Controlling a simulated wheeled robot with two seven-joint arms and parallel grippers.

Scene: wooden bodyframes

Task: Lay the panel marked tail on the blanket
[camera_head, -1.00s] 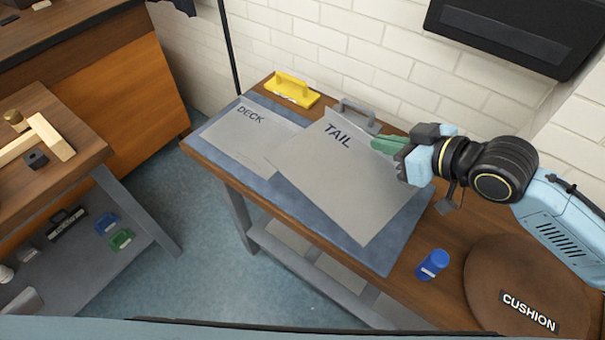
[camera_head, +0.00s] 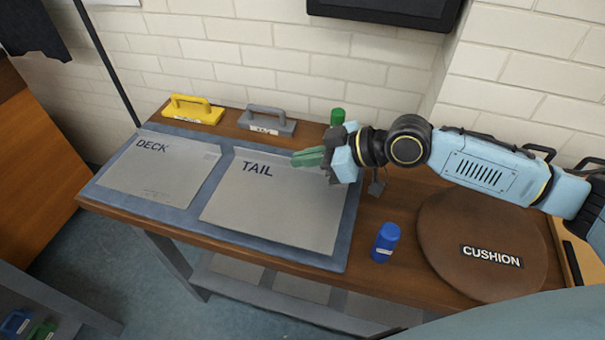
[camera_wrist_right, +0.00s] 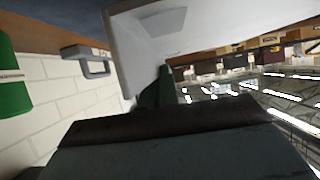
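The grey panel marked TAIL (camera_head: 270,205) is over the right part of the blue-grey blanket (camera_head: 345,225) on the wooden bench. It looks nearly level; I cannot tell whether it rests fully on the blanket. The right wrist view shows a green finger (camera_wrist_right: 158,90) against the pale panel (camera_wrist_right: 140,40). My left gripper is not in view.
The panel marked DECK (camera_head: 160,170) lies on the blanket's left part. Behind stand a yellow handled block (camera_head: 193,110), a grey one (camera_head: 267,122) and a green cylinder (camera_head: 338,117). A blue cylinder (camera_head: 385,242) and the brown cushion (camera_head: 480,245) are to the right.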

